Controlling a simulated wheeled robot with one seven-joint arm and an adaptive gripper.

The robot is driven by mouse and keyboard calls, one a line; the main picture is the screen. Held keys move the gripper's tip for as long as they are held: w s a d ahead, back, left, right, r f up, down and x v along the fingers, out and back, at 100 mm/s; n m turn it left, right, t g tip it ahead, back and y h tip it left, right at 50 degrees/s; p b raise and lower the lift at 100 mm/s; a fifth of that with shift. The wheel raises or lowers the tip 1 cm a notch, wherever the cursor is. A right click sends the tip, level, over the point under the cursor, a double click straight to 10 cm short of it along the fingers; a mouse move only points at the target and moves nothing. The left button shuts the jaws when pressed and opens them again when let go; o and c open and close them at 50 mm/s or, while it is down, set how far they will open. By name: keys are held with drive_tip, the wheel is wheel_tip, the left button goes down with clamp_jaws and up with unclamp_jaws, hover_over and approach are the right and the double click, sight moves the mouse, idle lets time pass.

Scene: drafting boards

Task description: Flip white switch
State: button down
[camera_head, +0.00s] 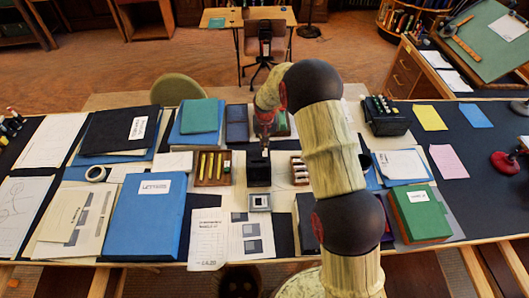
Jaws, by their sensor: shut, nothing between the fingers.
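A small white-grey square plate (259,201), which looks like the switch, lies near the front edge of the desk (285,235). It has a darker middle; which way the switch is set is too small to tell. My gripper (264,153) points down behind it, at the top of a small black box (258,175). It looks shut and empty. I cannot tell whether its tips touch the box. My arm rises from the bottom right and hides part of the desk to the right of the switch.
Printed sheets (228,238) and a large blue folder (146,215) lie left of the switch. A wooden tray with yellow pieces (213,167) stands left of my gripper. A green box (419,212) lies right of my arm. A chair (265,45) stands behind the desk.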

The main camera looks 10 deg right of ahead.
drive_tip(key=shift+s+f+b, duration=0.1)
drive_tip(key=shift+f+b, duration=0.55)
drive_tip(key=shift+f, duration=0.45)
idle(0.7)
drive_tip(key=shift+r, duration=0.1)
drive_tip(key=shift+r+p, duration=1.75)
drive_tip(key=shift+r, duration=1.75)
